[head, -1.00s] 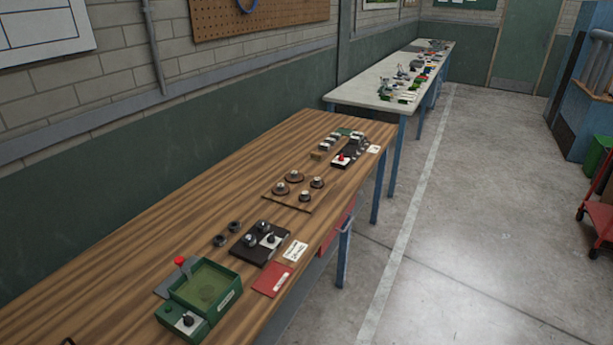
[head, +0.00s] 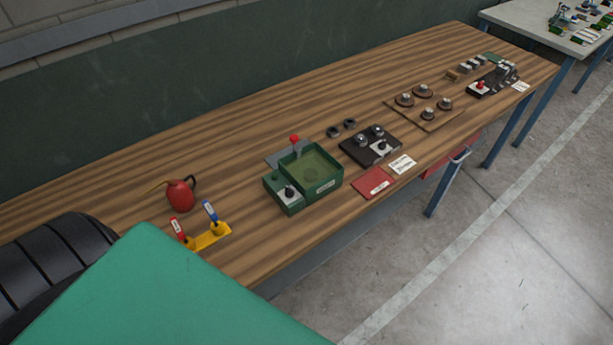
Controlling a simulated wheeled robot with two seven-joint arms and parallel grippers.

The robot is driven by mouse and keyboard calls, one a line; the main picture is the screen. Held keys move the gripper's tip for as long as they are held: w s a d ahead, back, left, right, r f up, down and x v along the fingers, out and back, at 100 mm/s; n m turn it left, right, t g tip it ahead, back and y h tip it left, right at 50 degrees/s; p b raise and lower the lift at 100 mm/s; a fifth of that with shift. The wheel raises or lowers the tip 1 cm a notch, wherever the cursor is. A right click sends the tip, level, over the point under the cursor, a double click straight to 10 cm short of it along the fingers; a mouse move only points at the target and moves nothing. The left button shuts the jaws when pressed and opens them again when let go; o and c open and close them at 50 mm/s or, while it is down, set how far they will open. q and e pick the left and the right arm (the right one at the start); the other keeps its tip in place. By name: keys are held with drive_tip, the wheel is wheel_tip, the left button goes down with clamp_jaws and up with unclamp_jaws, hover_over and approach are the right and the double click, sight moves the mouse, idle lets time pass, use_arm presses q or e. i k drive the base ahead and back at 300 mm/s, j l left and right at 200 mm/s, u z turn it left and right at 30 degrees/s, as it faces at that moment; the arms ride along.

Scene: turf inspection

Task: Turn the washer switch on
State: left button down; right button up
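The washer (head: 323,188) looks to be the green box with a shallow open basin, on the wooden bench in the middle of the view. On its left end is a pale plate with a small black knob (head: 289,191), which looks like its switch. The knob's on or off position is too small to tell. A red ball-topped lever (head: 295,140) stands at the washer's back edge. Neither of my grippers is in view.
On the wooden bench (head: 130,203), a red oil can (head: 181,195) and a yellow holder (head: 211,236) with red and blue tags stand left of the washer. A dark switch box (head: 357,155), a red booklet (head: 373,183) and a white card (head: 402,164) lie to its right. Open floor borders the bench.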

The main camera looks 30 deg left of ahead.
sight(289, 193)
drive_tip(key=u, duration=1.1)
drive_tip(key=i+l+u, duration=0.1)
drive_tip(key=l, duration=0.55)
drive_tip(key=i+u, duration=0.05)
